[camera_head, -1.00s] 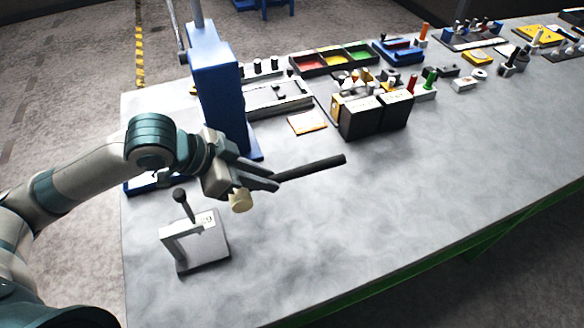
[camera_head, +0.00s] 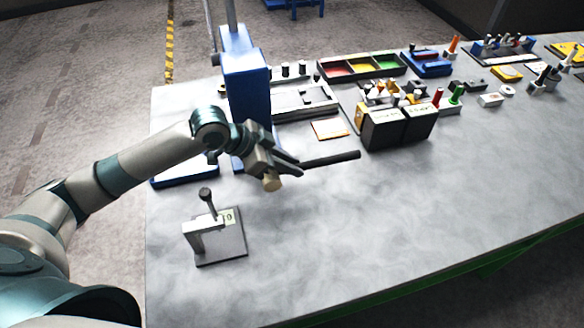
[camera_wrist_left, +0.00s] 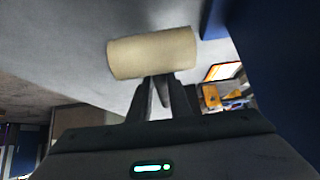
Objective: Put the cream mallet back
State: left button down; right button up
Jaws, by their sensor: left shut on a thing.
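My left gripper (camera_head: 294,168) is shut on the cream mallet, above the table to the right of the blue column's foot. The mallet's cream head (camera_head: 272,183) hangs on the near side of the fingers, and its dark handle (camera_head: 332,159) points right. In the left wrist view the cream head (camera_wrist_left: 152,53) lies across, just beyond the fingertips, hiding what is behind it. A small stand (camera_head: 222,238) with a white bracket, a label and a dark round-topped rod stands nearer, below left of the gripper. My right gripper is not in view.
A tall blue column (camera_head: 247,90) stands close behind the gripper. Dark boxes (camera_head: 384,130), an orange-edged card (camera_head: 330,129) and a tray with red, yellow and green compartments (camera_head: 362,66) lie farther back. The table's front and middle right (camera_head: 400,210) are clear.

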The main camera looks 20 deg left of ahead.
pick_arm(q)
jog(key=shift+w+a+f, duration=0.1)
jog(key=shift+w+f, duration=0.15)
jog(key=shift+w, duration=0.25)
jog(key=shift+w+a+f, duration=0.1)
jog(key=shift+w+f, duration=0.15)
jog(key=shift+w, duration=0.2)
jog(key=shift+f+p, duration=0.95)
jog(key=shift+f, duration=1.05)
jog(key=c, duration=1.6)
grip_release()
jog(key=shift+s, duration=0.1)
jog(key=shift+c, duration=0.2)
